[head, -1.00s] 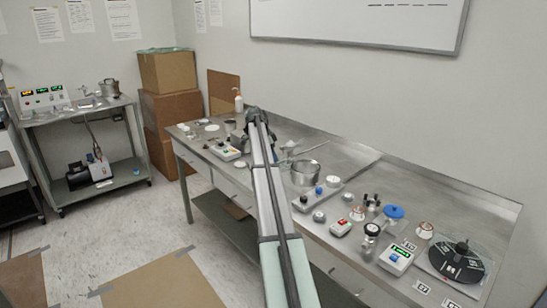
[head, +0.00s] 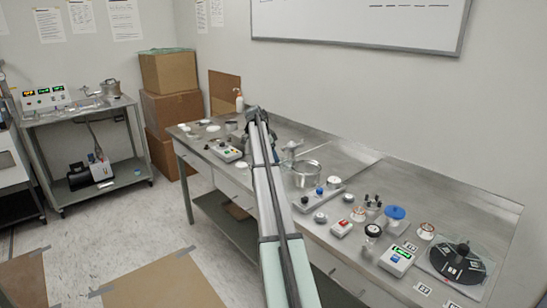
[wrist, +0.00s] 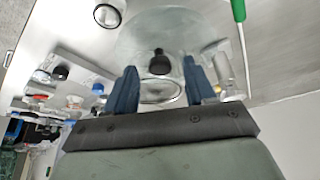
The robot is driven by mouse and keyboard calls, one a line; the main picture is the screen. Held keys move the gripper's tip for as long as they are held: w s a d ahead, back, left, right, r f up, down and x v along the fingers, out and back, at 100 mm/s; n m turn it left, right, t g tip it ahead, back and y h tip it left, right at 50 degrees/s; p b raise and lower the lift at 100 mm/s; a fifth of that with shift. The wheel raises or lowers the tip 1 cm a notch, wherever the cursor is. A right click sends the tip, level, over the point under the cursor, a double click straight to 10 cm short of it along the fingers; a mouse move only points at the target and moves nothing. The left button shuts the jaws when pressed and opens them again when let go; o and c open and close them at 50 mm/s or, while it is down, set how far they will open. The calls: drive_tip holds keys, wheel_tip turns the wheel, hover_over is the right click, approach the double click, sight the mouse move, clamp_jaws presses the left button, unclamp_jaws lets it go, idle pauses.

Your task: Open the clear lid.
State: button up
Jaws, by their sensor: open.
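The clear lid (wrist: 150,32) is a see-through dome with a black knob (wrist: 159,62) in the wrist view. My gripper (wrist: 159,78) is open, with one blue finger on each side of the knob in the picture. A gap shows between the knob and each finger. I cannot tell how far the knob is from the fingertips in depth. A round metal-rimmed opening (wrist: 161,91) shows behind the knob. In the head view my arm covers the gripper and most of the lid.
A green-handled tool (wrist: 239,12) lies right of the lid in the wrist view. A metal pot (head: 306,174), a blue-topped part (head: 395,213) and a black disc (head: 458,268) stand along the bench.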

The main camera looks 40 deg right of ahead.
drive_tip(key=v, duration=1.3)
drive_tip(key=shift+w, duration=0.1)
